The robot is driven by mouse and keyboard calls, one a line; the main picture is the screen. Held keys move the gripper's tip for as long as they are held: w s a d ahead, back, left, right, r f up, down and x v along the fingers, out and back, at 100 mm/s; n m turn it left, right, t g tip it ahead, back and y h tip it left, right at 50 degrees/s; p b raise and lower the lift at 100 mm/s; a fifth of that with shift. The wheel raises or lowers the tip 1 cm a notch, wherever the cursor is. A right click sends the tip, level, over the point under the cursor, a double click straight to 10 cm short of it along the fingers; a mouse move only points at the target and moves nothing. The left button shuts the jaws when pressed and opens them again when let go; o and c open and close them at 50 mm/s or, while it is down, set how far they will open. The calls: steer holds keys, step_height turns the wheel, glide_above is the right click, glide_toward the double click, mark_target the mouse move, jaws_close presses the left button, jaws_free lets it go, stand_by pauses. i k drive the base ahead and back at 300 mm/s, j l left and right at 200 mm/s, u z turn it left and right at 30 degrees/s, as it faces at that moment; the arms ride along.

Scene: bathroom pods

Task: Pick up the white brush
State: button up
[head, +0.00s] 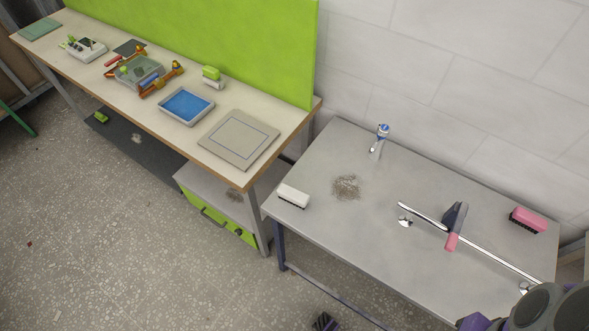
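The white brush (293,195) lies on the grey table (330,225), near its left front corner, with dark bristles showing along its lower edge. Nothing touches it. Part of my arm shows at the bottom right corner, well to the right of the brush. My gripper's fingertips cannot be made out there, so I cannot tell whether it is open or shut.
A dark debris patch (346,187) lies right of the brush. A tap-like item (379,140), a metal rail (490,254), a pink-handled tool (453,228) and a pink brush (527,220) are also on the table. A workbench (290,118) stands left; speckled floor lies in front.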

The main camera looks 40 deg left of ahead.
mark_target(285, 193)
steer(key=l+u, duration=0.1)
steer(key=u, duration=1.75)
steer(key=j, duration=0.1)
